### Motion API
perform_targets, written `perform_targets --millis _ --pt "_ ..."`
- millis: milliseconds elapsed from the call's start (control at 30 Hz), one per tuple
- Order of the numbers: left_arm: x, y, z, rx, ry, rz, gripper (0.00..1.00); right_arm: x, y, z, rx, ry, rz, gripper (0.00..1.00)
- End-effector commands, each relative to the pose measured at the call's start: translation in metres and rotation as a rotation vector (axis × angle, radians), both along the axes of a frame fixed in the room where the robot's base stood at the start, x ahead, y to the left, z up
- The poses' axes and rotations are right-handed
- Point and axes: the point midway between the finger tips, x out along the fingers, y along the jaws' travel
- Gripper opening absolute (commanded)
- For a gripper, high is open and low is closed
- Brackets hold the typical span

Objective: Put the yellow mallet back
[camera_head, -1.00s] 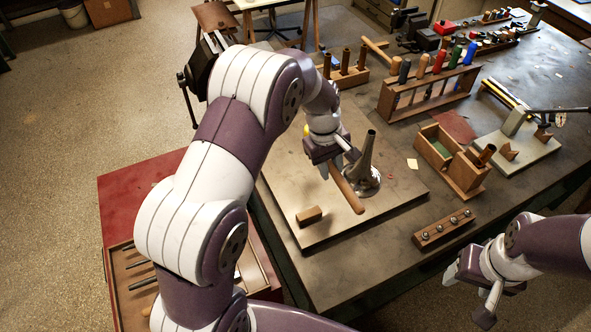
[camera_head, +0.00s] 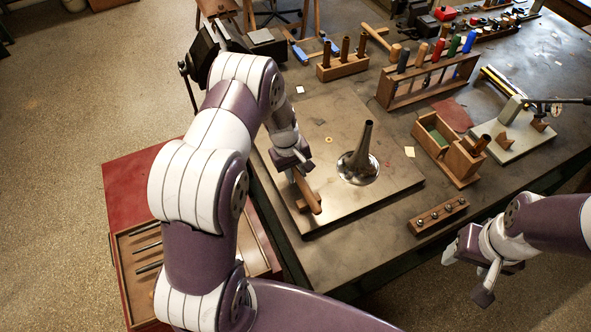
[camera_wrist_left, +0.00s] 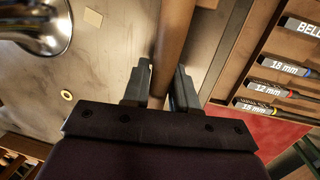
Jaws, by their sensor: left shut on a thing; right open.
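My left gripper (camera_head: 296,172) is shut on a brown wooden handle (camera_head: 308,192), taken to be the yellow mallet's. In the left wrist view the handle (camera_wrist_left: 174,42) runs between the two fingers (camera_wrist_left: 160,88). The yellow head is hidden in both current views. The handle is over the left part of the pale work board (camera_head: 385,193), its near end overlapping a small wooden block (camera_head: 300,205) in the picture. I cannot tell whether they touch. My right gripper (camera_head: 466,270) is open and empty off the bench's front edge.
A silver horn bell (camera_head: 358,168) stands on the board. A red cabinet with an open drawer (camera_head: 122,250) is at left; the wrist view shows its labelled tools (camera_wrist_left: 285,92). A screw block (camera_head: 437,216), tool rack (camera_head: 428,82) and wooden box (camera_head: 447,150) are right and behind.

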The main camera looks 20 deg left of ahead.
Motion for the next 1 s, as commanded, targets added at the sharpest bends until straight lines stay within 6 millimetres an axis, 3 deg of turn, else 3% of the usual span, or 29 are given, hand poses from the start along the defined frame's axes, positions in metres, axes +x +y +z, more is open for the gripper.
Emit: perform_targets --millis 367,400,467,767,867,1000 --pt "0.000 0.000 -0.009 0.001 -0.001 0.000 0.00 0.000 0.000 -0.007 0.000 0.000 0.000 0.61" --pt "0.000 0.000 -0.009 -0.001 0.001 0.000 0.37 0.000 0.000 -0.007 0.000 0.000 0.000 0.61" --pt "0.000 0.000 -0.009 -0.001 0.001 0.000 0.53 0.000 0.000 -0.007 0.000 0.000 0.000 0.61" --pt "0.000 0.000 -0.003 0.000 0.000 0.000 0.53 0.000 0.000 -0.002 0.000 0.000 0.000 0.61" --pt "0.000 0.000 0.011 0.000 -0.001 0.000 0.53 0.000 0.000 0.008 0.000 0.000 0.000 0.61" --pt "0.000 0.006 0.034 0.001 -0.006 0.001 0.53 0.000 0.000 -0.011 0.000 0.000 0.000 0.61"
